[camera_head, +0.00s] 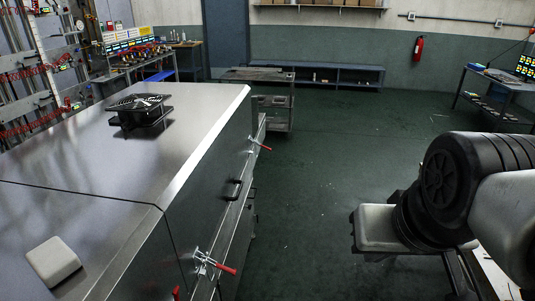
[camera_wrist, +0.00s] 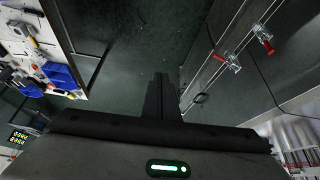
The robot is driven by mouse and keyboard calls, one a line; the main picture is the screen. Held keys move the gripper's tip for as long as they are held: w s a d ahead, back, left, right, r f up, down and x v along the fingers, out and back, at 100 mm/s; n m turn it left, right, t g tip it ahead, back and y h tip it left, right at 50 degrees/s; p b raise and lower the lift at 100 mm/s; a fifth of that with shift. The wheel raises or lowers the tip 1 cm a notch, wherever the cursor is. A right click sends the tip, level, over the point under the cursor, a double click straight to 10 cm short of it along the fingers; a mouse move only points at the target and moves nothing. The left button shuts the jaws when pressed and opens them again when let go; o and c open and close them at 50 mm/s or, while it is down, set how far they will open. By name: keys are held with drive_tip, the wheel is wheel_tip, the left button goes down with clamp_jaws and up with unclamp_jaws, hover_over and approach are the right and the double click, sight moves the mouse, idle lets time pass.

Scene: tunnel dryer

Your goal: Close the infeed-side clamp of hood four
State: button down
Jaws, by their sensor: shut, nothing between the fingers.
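Hood panels of the dryer (camera_head: 190,115) fill the left of the head view, with toggle clamps along the side facing the aisle. A near clamp with a red handle (camera_head: 222,267) and a farther one (camera_head: 260,145) both have handles sticking out from the side. A bit of red (camera_head: 177,292) shows at the bottom edge. In the wrist view, two red-handled clamps (camera_wrist: 227,62) (camera_wrist: 263,38) sit close together at upper right. No hood numbers are readable, so I cannot tell which is hood four. My gripper (camera_wrist: 161,80) is shut and empty, away from the clamps.
A fan unit (camera_head: 139,112) and a pale box (camera_head: 53,262) sit on the hood tops. Dark handles (camera_head: 233,189) project from the side. A cart (camera_head: 270,105) stands beyond the dryer. The green floor (camera_head: 335,145) of the aisle is clear. A side table (camera_head: 495,90) stands at far right.

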drive_tip(key=shift+s, duration=0.2)
drive_tip(key=w+a+f+n+g+h+b, duration=0.1)
drive_tip(key=w+a+f+n+h+b, duration=0.2)
drive_tip(key=f, duration=0.5)
drive_tip(key=w+f+n+h+b, duration=0.35)
drive_tip(key=f+n+b, duration=0.2)
drive_tip(key=f, duration=0.35)
drive_tip(key=w+a+f+n+g+h+b, duration=0.1)
drive_tip(key=w+a+f+n+h+b, duration=0.15)
drive_tip(key=w+f+n+b, duration=0.4)
drive_tip(key=w+a+f+n+t+h+b, duration=0.1)
drive_tip(key=a+f+n+t+b, duration=0.1)
drive_tip(key=a+f+n+t, duration=0.3)
drive_tip(key=w+a+f+t+b, duration=0.1)
drive_tip(key=a+f+t, duration=0.2)
drive_tip(key=a+f, duration=0.35)
drive_tip(key=s+a+f+n+t+y+b, duration=0.1)
drive_tip(key=a+f+n+t+y+b, duration=0.1)
drive_tip(key=a, duration=0.6)
drive_tip(key=s+a+f+n+t+y+b, duration=0.1)
drive_tip(key=a+f+n+t+y, duration=0.4)
drive_tip(key=a+f+n, duration=0.3)
drive_tip(key=shift+s+a+f+y+b, duration=0.35)
drive_tip(key=shift+s+y+b, duration=0.05)
drive_tip(key=shift+y, duration=0.3)
drive_tip(key=shift+w, duration=0.1)
